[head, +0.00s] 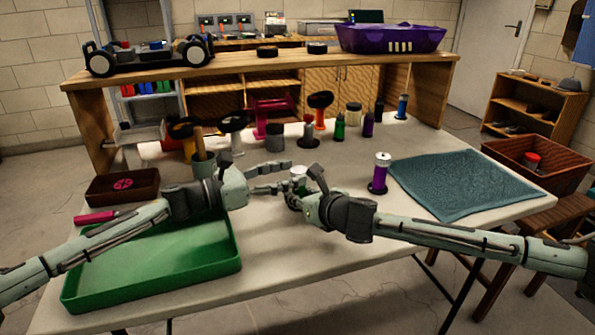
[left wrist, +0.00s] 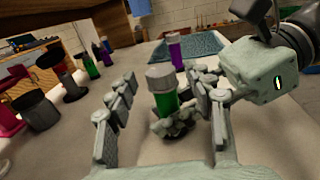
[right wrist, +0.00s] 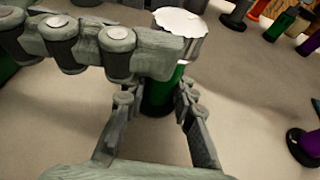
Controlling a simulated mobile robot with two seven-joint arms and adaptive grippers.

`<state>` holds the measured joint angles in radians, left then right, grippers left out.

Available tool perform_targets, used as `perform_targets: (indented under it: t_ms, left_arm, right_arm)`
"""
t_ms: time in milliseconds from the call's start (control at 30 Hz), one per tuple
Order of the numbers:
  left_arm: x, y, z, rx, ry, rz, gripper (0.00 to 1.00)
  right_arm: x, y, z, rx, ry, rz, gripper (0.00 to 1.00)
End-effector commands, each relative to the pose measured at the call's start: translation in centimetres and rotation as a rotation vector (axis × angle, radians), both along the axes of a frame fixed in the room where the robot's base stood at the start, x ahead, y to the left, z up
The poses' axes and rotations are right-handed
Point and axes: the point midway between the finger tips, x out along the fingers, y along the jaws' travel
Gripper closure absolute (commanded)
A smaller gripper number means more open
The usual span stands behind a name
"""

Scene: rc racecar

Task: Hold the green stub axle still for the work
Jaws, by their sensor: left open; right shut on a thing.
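The green stub axle (left wrist: 164,102) stands upright on the table in the left wrist view, with a silver head and a dark base. Its green shaft (right wrist: 160,95) and silver head also show in the right wrist view; in the head view mostly the head (head: 299,171) shows. My right gripper (head: 293,190) is shut on the axle low down, its fingers around the shaft near the base. My left gripper (head: 276,178) is open, its fingers on either side of the axle's upper part in the left wrist view, with gaps visible.
A purple axle (head: 379,176) stands to the right, before a teal towel (head: 460,183). A green tray (head: 150,290), a brown box (head: 122,187) and a pink-handled tool (head: 95,217) lie left. Several upright parts, including another green one (head: 340,127), stand behind.

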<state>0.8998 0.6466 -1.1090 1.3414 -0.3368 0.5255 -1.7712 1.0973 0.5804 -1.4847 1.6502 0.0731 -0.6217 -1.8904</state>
Motion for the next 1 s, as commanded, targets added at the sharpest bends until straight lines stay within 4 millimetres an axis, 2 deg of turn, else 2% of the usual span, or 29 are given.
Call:
perform_targets:
  t_ms: [33,200,433,633,1000]
  left_arm:
    - [-0.5,1.2,-0.1,0.002,0.001,0.004,0.48]
    - [-2.1,4.5,-0.1,0.000,0.002,0.003,0.48]
    - [-3.7,7.5,0.0,0.000,0.000,0.001,0.48]
    - [-4.1,8.2,0.0,0.000,0.000,0.000,0.48]
    - [-4.2,7.9,0.0,-0.004,-0.002,-0.006,0.48]
  right_arm:
    - [0.0,-0.1,-0.1,-0.001,0.001,-0.002,1.00]
    - [0.0,-0.1,-0.1,-0.001,0.001,-0.002,1.00]
    - [0.0,-0.1,-0.1,-0.001,0.001,-0.002,1.00]
    - [0.0,-0.1,-0.1,-0.001,0.001,-0.001,1.00]
    - [0.0,-0.1,0.0,-0.001,0.001,-0.001,1.00]
